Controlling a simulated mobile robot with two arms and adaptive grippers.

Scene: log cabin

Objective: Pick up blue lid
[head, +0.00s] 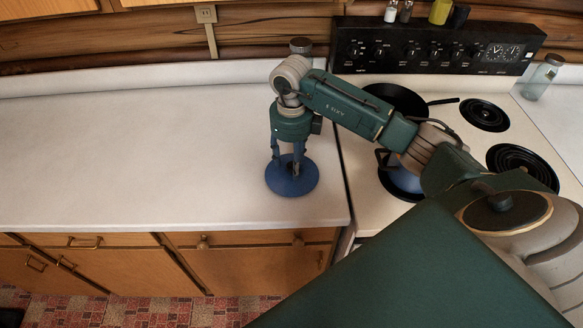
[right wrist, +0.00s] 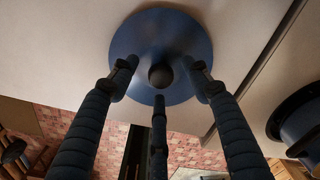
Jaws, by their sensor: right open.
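The blue lid (head: 307,184) is a round disc lying on the white counter, close to the stove's left edge. In the right wrist view the lid (right wrist: 160,35) shows with a dark round knob at its middle. My right gripper (head: 286,170) is directly above the lid, pointing down. In the right wrist view its three fingers (right wrist: 160,78) are spread apart around the knob, with the tips over the lid. The fingers are open and hold nothing; whether the tips touch the lid is hard to tell. My left gripper is not in view.
The stove (head: 365,215) stands right of the lid, with a black pan (head: 398,97) at its back left and a blue pot (head: 404,180) at its front left, partly hidden by my arm. A jar (head: 301,46) stands behind my wrist. The counter's left side (head: 120,150) is clear.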

